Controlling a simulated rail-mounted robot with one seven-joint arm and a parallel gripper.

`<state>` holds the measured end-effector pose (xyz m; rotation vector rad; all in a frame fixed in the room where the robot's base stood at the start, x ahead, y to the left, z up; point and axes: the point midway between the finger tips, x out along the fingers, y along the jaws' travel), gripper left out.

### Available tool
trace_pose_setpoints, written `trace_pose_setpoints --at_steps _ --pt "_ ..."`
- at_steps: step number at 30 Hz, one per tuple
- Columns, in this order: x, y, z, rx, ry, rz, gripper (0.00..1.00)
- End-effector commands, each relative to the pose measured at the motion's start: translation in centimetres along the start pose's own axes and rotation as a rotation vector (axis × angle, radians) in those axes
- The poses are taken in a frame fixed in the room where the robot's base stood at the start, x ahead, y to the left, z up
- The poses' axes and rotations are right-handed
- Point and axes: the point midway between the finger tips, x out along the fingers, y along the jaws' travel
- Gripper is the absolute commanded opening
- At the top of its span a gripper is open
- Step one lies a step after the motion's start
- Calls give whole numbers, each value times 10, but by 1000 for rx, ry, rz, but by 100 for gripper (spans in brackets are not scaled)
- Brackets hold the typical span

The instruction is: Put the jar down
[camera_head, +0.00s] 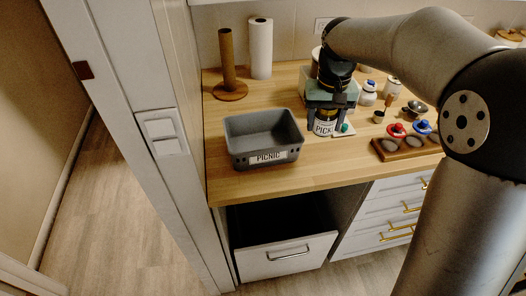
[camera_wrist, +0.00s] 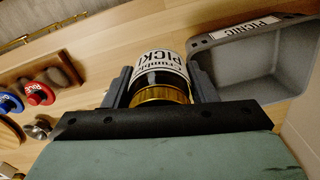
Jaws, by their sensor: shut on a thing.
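The jar (camera_head: 324,127) is dark with a white label reading "PICK…". It is upright at the wooden counter, right of the grey bin. In the wrist view the jar (camera_wrist: 161,72) shows its gold lid and label between the two fingers. My gripper (camera_head: 327,115) is shut on the jar from above; it also shows in the wrist view (camera_wrist: 161,88). I cannot tell whether the jar's base touches the counter.
An empty grey bin (camera_head: 243,155) labelled "PICNIC" stands left of the jar. A wooden block (camera_head: 391,152) with red and blue lidded items is on the right. A paper towel roll (camera_head: 260,48) and a wooden holder (camera_head: 227,60) stand behind. Counter in front of the jar is clear.

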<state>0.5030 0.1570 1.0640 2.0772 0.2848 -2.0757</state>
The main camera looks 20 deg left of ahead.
Motion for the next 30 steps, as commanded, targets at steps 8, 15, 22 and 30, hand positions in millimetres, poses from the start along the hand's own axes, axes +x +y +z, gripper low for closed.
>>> trace_pose_setpoints --at_steps 8,15,22,30 --pt "-2 -49 -4 -94 -4 1 20" --pt "24 -103 -29 -92 -4 1 20" --pt "64 -134 -44 -88 -3 1 20" --pt "81 -146 -50 -86 0 1 20"
